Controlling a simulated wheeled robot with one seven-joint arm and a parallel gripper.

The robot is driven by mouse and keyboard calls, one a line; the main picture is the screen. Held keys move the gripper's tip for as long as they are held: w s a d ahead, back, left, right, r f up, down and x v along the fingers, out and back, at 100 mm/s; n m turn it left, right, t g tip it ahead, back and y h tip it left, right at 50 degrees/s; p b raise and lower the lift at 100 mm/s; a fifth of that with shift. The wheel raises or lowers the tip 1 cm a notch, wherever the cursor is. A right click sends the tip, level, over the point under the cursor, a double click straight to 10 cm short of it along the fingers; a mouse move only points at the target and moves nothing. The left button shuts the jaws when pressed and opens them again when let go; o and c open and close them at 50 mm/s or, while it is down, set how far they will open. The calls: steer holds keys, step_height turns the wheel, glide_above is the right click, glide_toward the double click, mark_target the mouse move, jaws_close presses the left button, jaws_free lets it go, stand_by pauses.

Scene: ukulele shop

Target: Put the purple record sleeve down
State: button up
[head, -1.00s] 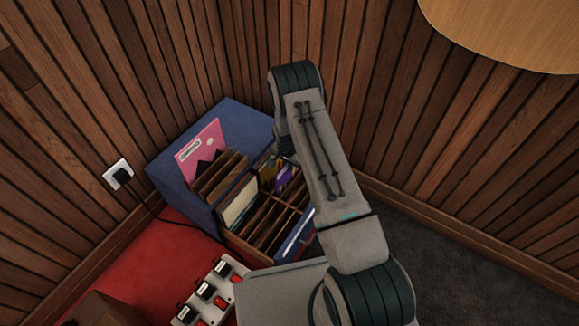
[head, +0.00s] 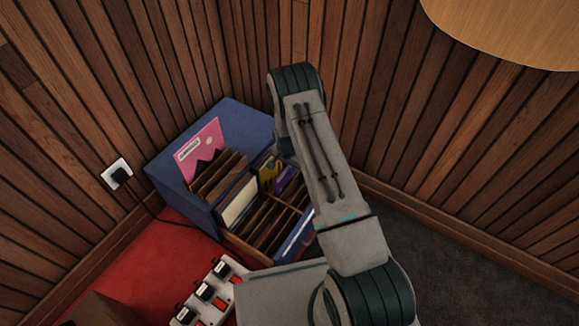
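A purple record sleeve (head: 286,179) stands tilted in the right-hand part of a divided record box (head: 242,119). It is beside a yellow sleeve (head: 268,174). Only part of it shows, as my arm covers the area to its right. My arm reaches over the box from the lower right and bends down at its far end. My gripper is hidden behind the arm, so its fingers and any contact with the purple sleeve cannot be seen.
A pink sleeve (head: 201,149) leans in the box's back left, beside wooden dividers. Several front slots look empty. A socket (head: 117,173) with a cable is on the left wall. A pedal-like row (head: 210,291) lies on the red floor (head: 150,258). Slatted walls close in behind.

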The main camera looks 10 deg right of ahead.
steer(key=s+r+n+y+p, duration=0.1)
steer(key=s+r+n+p, duration=0.35)
steer(key=r, duration=1.45)
steer(key=s+r+p, duration=0.2)
steer(key=s+r, duration=0.6)
steer(key=r, duration=1.1)
steer(key=s+r+n, duration=0.2)
steer(key=s+r, duration=0.3)
steer(key=s, duration=0.5)
steer(key=s+r+n, duration=0.2)
steer(key=s+r, duration=0.2)
steer(key=s, duration=0.6)
steer(key=shift+a+r+n, duration=0.2)
steer(key=shift+r+n, duration=0.15)
steer(key=shift+r, duration=0.05)
